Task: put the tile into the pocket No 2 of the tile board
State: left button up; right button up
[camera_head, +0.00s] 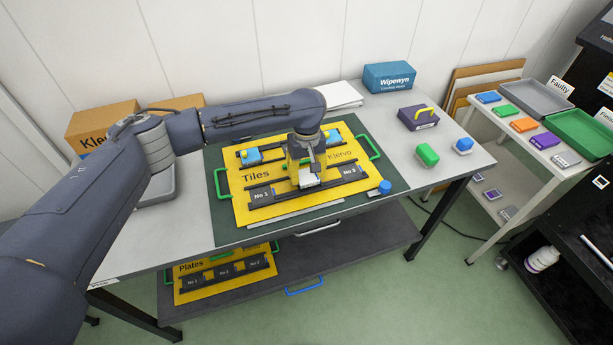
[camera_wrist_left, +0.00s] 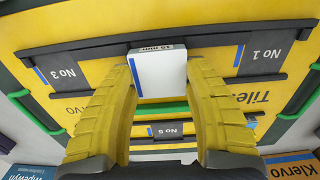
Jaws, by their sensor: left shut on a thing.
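My left gripper (camera_head: 307,170) is shut on a white tile (camera_head: 309,181) over the front row of the yellow tile board (camera_head: 237,211). In the left wrist view the tile (camera_wrist_left: 160,74) stands between the two yellow fingers, with small print at its far edge. Pocket No 1 (camera_head: 262,194) and pocket No 3 (camera_head: 349,171) show on either side of it. The tile covers the stretch between them, where pocket No 2 is hidden. I cannot tell whether the tile touches the board. My right gripper is not in view.
The board has green handles (camera_head: 368,147) and blue pieces (camera_head: 250,156) in its back row. A blue knob (camera_head: 384,187) stands at its front right corner.

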aim_at(307, 174)
pick_arm(q)
jog(key=shift+f, duration=0.75)
jog(key=shift+f, duration=0.15)
jog(key=o, duration=1.3)
notch_tip(307, 174, up, 12)
jog(key=shift+r, duration=0.15)
